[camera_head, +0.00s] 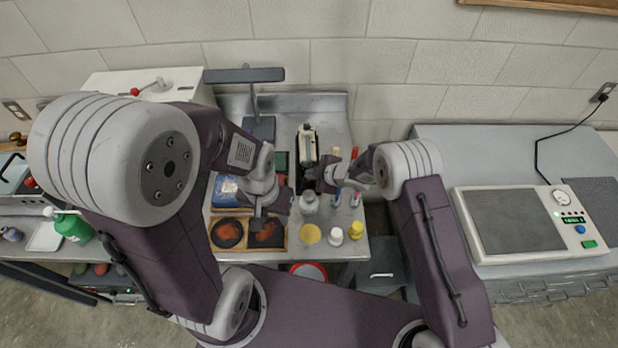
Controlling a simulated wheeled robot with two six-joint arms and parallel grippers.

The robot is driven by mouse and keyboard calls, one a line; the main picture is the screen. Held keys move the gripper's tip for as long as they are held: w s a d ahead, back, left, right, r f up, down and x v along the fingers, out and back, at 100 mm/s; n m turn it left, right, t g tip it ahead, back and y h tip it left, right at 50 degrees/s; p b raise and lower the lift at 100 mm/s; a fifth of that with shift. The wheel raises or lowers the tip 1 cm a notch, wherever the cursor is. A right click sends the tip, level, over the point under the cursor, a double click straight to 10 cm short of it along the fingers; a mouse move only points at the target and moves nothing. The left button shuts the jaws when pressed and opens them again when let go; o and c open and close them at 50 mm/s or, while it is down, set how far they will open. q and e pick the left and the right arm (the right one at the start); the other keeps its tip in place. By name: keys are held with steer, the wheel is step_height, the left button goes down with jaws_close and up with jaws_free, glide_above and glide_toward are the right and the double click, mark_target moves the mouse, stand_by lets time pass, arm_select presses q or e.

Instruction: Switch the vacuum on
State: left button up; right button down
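A flat unit with a dark grey panel, which seems to be the vacuum unit (515,222), stands on the right bench. Its light strip carries a round gauge (560,197), a small lit display, a blue round button (580,229) and a green button (589,244). I cannot read the display. My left gripper (258,221) points down over the wooden tray on the middle table. My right gripper (312,180) is over the same table, pointing left, well away from the unit. Both are too small and dark to show whether their fingers are open.
The wooden tray (286,236) holds dark round pieces. Small pots, including a yellow one (355,230), bottles and a beige-and-black device (307,146) crowd the middle table. A black cord (537,155) runs to a wall socket. A green bottle (73,229) stands left.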

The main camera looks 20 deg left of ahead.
steer(key=shift+s+f, duration=0.15)
steer(key=shift+f, duration=0.1)
steer(key=shift+d, duration=0.1)
steer(key=shift+r+p, duration=0.4)
steer(key=shift+w+r, duration=0.1)
steer(key=shift+w, duration=0.1)
steer(key=shift+r, duration=0.1)
